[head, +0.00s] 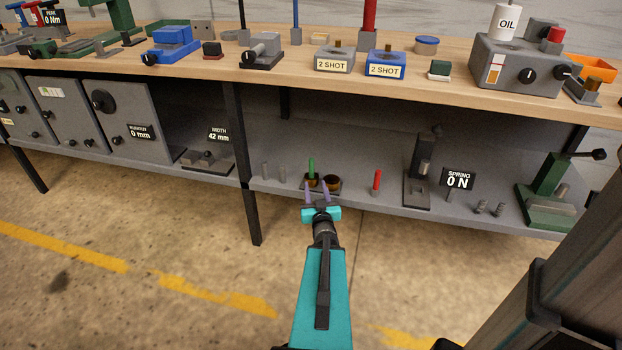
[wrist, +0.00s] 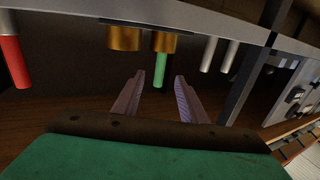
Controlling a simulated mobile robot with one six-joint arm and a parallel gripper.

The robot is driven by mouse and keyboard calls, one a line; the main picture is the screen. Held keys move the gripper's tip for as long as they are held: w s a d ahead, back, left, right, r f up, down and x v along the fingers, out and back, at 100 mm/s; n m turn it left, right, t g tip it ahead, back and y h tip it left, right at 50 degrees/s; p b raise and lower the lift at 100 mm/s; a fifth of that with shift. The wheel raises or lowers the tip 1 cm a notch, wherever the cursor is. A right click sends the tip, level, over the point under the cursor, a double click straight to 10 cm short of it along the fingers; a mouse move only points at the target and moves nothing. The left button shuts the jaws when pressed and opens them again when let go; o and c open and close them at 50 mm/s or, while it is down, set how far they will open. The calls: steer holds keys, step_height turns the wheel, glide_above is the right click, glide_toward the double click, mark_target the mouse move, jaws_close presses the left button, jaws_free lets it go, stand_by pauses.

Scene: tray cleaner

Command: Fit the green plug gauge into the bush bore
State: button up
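The green plug gauge (head: 311,167) stands upright in the left of two short brass-coloured cylinders on the lower shelf. The right cylinder (head: 332,184), which looks like a bush, has a dark open bore. My gripper (head: 316,186) is open and empty, in front of the two cylinders. The wrist view is upside down. There the green gauge (wrist: 160,69) shows between the spread fingers (wrist: 160,76), beyond or at their tips; contact is not visible. Which cylinder is the task's bush, and how deep the gauge sits, I cannot tell.
A red plug gauge (head: 377,180) stands to the right, and grey pins (head: 283,173) stand to the left. A dark stand (head: 420,172) and a "SPRING 0 N" sign (head: 458,180) are farther right. The wooden worktop (head: 400,90) overhangs the shelf; a dark table leg (head: 243,160) is at left.

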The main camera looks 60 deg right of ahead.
mark_target(313, 171)
steer(key=shift+b+x, duration=2.8)
steer(key=shift+x, duration=0.05)
steer(key=shift+d, duration=0.1)
steer(key=shift+b+x, duration=0.65)
steer(key=shift+x, duration=1.85)
steer(key=shift+c, duration=0.3)
jaws_close()
